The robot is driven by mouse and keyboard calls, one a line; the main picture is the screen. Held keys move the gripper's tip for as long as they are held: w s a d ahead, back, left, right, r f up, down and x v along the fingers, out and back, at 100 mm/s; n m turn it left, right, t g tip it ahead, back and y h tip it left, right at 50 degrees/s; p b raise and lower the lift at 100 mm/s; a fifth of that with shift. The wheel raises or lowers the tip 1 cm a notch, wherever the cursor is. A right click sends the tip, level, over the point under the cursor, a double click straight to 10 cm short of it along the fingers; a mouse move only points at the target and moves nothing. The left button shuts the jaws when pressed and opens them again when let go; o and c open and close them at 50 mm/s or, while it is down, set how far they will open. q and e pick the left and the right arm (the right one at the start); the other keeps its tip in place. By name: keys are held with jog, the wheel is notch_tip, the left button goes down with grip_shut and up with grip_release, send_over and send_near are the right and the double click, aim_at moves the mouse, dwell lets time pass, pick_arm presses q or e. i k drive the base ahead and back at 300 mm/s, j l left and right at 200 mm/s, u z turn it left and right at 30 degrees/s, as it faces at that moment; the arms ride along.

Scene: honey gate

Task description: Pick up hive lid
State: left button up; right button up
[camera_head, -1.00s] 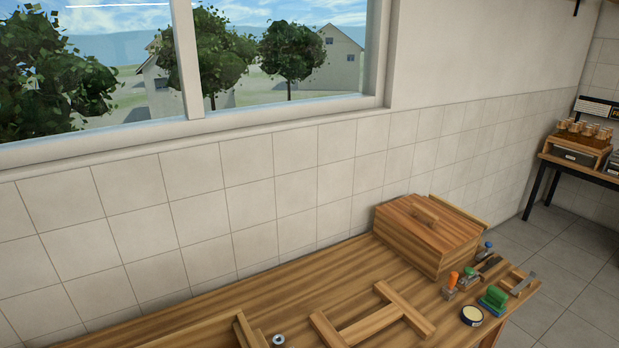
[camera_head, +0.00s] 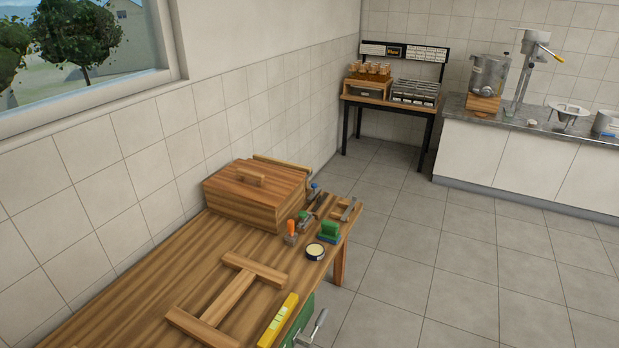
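A wooden box with a flat lid (camera_head: 222,186) stands on the workbench against the tiled wall; the lid looks like the hive lid. The lid lies flat on the box (camera_head: 246,213). Neither of my grippers shows in the head view.
The wooden workbench (camera_head: 150,290) holds an H-shaped wooden frame (camera_head: 227,297), a yellow level (camera_head: 279,318), a round tin (camera_head: 315,252), a green brush (camera_head: 329,230) and several small tools. A green vise is at the front edge. Tiled floor (camera_head: 420,260) is open to the right.

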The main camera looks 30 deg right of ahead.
aim_at(268, 187)
jog(key=z, duration=0.55)
jog(key=k+u, duration=0.1)
jog(key=u, duration=1.6)
jog(key=z, duration=1.7)
jog(key=u, duration=0.65)
jog(key=i+l+u, duration=0.15)
jog(key=l+u, duration=0.25)
jog(key=i+l+u, duration=0.1)
jog(key=l+u, duration=0.7)
jog(key=l, duration=0.15)
